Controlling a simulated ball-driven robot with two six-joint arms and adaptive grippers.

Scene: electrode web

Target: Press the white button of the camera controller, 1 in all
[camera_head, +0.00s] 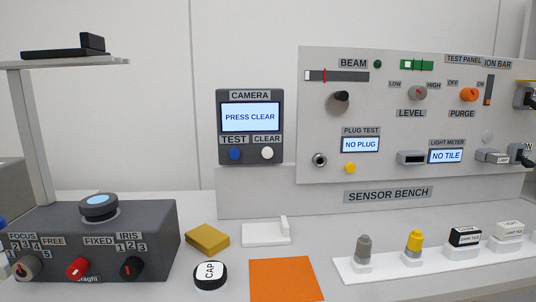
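The camera controller (222,127) is a dark upright box at the middle of the camera_head view, in front of the pale wall. Its lit screen (250,117) reads PRESS CLEAR. The white button (267,153) sits under the CLEAR label at the lower right of the box. A blue button (235,154) sits to its left under the TEST label. Nothing covers either button. Neither of my grippers shows in this view.
The test panel (390,112) with knobs and small screens stands to the right. A dark box (150,235) with knobs stands at the front left.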

